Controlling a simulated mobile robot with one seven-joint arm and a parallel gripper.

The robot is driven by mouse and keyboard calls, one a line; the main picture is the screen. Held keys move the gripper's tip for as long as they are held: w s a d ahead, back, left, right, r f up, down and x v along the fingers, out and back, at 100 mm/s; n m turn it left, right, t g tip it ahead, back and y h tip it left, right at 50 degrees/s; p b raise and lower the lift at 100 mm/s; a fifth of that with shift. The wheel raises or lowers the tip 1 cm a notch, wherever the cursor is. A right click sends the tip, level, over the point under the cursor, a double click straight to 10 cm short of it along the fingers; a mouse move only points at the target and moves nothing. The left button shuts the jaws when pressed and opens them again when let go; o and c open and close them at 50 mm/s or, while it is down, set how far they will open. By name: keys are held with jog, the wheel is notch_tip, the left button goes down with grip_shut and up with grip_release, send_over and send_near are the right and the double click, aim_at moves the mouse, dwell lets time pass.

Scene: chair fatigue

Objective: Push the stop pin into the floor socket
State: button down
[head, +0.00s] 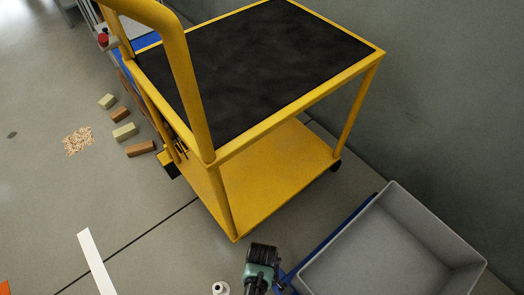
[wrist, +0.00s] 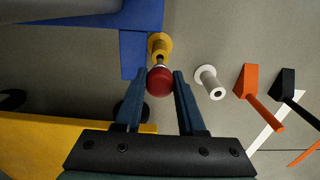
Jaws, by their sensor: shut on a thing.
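The stop pin shows in the wrist view as a red ball knob (wrist: 160,82) with a short metal neck. Beyond the neck is a yellow flanged collar (wrist: 158,44), seemingly the floor socket, in line with the pin. How deep the pin sits in it I cannot tell. My gripper (wrist: 162,75) has its two dark blue fingers on either side of the red knob and is shut on it. In the head view my gripper (head: 262,256) is at the bottom centre, near the trolley's front corner; the pin and collar are hidden there.
A yellow trolley (head: 278,168) with a black top stands at the centre. A grey bin (head: 390,255) is at lower right. A white flanged piece (wrist: 207,82), an orange tool (wrist: 250,85) and a black tool (wrist: 285,85) lie right of the knob. Blocks (head: 124,132) lie left of the trolley.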

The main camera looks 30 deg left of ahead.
jog(key=shift+f+b, duration=1.45)
jog(key=shift+f, duration=0.35)
jog(key=shift+r, duration=0.2)
jog(key=shift+r+p, duration=1.35)
jog(key=shift+p, duration=0.25)
jog(key=shift+p, duration=0.3)
dwell(0.4)
jog(key=shift+f+b, duration=1.3)
jog(key=shift+f, duration=0.3)
jog(key=c, duration=0.5)
grip_release()
jog(key=shift+r, duration=0.1)
jog(key=shift+o, duration=0.4)
jog(key=shift+w, duration=0.1)
jog(key=shift+w, duration=0.1)
